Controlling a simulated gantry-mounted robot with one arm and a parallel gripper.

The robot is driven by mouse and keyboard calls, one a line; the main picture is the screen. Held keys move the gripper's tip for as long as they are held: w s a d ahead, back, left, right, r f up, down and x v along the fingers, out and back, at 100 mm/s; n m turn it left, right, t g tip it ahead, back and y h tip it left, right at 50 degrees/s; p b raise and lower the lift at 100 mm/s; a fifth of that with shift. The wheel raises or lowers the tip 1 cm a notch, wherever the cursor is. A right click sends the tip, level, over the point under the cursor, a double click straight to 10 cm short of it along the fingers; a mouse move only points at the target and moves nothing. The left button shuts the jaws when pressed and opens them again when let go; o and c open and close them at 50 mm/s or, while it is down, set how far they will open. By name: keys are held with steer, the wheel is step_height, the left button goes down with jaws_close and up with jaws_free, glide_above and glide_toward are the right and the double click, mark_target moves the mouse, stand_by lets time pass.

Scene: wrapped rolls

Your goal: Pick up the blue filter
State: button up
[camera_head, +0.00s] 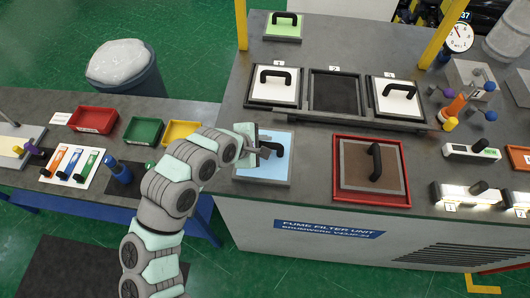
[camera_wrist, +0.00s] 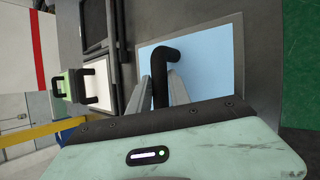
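The blue filter (camera_head: 250,168) is a light blue square panel with a grey border and a black bar handle (camera_head: 272,150). It lies flat at the front left of the grey worktop. My gripper (camera_head: 262,149) is at its handle, reaching in from the left. In the wrist view the blue filter (camera_wrist: 215,65) fills the middle, and the two grey fingers of my gripper (camera_wrist: 161,85) stand on either side of the black handle (camera_wrist: 160,65). Whether they press on it I cannot tell. Part of the panel is hidden behind my gripper.
A red-framed brown filter (camera_head: 355,170) is just right of the blue one. Behind are two white filters (camera_head: 272,92) (camera_head: 395,98) around an empty dark slot (camera_head: 334,92), and a green filter (camera_head: 283,27). Red, green and yellow trays stand on the left bench (camera_head: 60,190).

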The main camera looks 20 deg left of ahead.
jaws_close()
stand_by(0.9)
stand_by(0.4)
